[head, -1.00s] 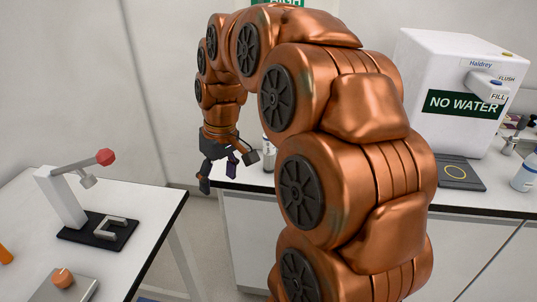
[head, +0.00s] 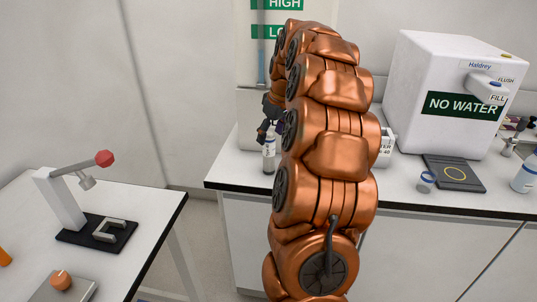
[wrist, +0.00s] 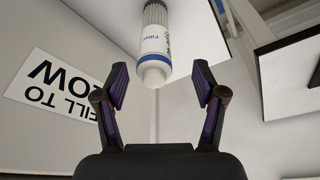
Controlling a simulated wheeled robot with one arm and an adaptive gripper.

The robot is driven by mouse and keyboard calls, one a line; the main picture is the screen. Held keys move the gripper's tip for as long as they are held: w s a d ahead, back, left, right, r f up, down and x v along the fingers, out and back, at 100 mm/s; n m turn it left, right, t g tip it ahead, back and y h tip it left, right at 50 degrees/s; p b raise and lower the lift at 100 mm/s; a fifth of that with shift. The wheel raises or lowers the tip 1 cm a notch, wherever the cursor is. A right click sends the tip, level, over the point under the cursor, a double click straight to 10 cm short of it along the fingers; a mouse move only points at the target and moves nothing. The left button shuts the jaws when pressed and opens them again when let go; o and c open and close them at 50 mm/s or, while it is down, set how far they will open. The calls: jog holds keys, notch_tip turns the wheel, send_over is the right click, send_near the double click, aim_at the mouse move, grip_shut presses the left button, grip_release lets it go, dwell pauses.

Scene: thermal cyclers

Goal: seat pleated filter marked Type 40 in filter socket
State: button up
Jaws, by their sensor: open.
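A white cylinder with a ridged grey section and a blue-banded end (wrist: 153,68) shows in the wrist view. Its print reads partly "Filter"; no type number is legible. My gripper (wrist: 161,82) is open, with one finger to each side of the cylinder's near end, and not closed on it. In the head view my gripper (head: 268,122) is partly hidden behind my arm, close to a small white bottle-shaped thing with a blue label (head: 269,154) on the back counter, which looks like the same cylinder. I cannot make out the filter socket.
A white "NO WATER" machine (head: 430,75) stands at the back right, a dark pad with a yellow ring (head: 462,185) before it. The left table (head: 150,215) holds a lever stand (head: 62,200).

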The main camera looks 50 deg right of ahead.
aim_at(267, 144)
jog(key=shift+w+d+p+x, duration=0.15)
jog(key=shift+p+x, duration=0.35)
jog(key=shift+x, duration=0.9)
jog(key=shift+w+d+p+x, duration=0.15)
jog(key=shift+p+x, duration=0.35)
jog(key=shift+x, duration=0.85)
grip_shut()
jog(key=shift+r, duration=0.1)
